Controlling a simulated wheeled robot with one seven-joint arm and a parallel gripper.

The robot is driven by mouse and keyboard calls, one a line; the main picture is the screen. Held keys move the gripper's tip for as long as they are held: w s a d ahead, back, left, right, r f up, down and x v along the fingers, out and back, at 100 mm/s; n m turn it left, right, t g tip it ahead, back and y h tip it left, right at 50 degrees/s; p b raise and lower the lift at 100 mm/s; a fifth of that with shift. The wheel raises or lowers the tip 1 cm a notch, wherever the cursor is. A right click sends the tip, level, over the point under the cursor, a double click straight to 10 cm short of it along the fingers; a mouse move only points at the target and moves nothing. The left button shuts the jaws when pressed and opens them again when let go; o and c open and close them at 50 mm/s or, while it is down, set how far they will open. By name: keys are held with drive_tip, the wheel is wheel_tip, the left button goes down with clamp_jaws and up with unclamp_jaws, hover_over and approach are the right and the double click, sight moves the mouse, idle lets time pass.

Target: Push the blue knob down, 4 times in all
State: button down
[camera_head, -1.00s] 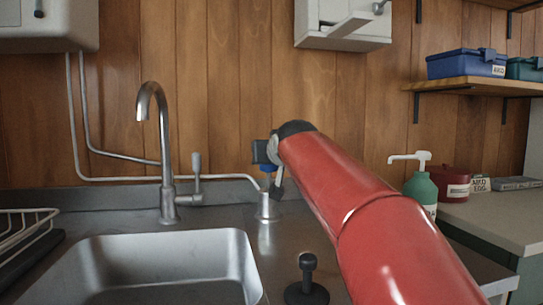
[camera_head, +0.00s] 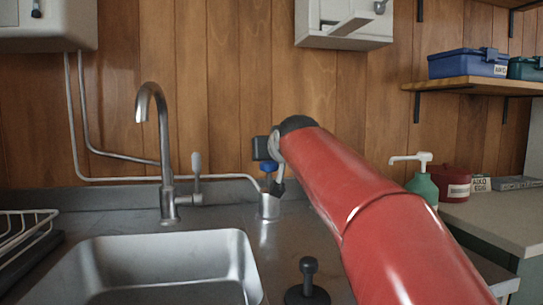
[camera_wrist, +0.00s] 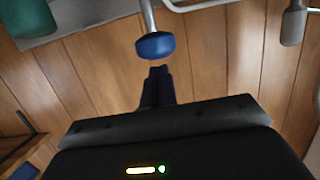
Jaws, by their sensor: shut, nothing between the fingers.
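The blue knob (camera_head: 268,167) sits on top of a short metal post (camera_head: 269,205) on the counter behind the sink, right of the tap. In the wrist view, which is upside down, the rounded blue knob (camera_wrist: 155,46) shows on its metal stem. My gripper (camera_wrist: 157,70) is shut and empty, its fingertips pointing at the knob's top with a small gap showing between them. In the head view, the dark gripper body shows just above the knob; the fingers are hard to make out, and my red arm comes in from the right.
A curved tap (camera_head: 165,150) with a lever stands left of the post, behind the sink (camera_head: 150,238). A black knobbed piece (camera_head: 308,282) stands in front of the post. A green pump bottle (camera_head: 423,187) and red container (camera_head: 453,183) are right of my arm. Pipes run along the wall.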

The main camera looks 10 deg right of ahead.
drive_tip(key=b+v, duration=0.1)
drive_tip(key=v, duration=0.8)
drive_tip(key=shift+s, duration=0.4)
idle(1.6)
drive_tip(key=shift+s, duration=0.1)
idle(0.5)
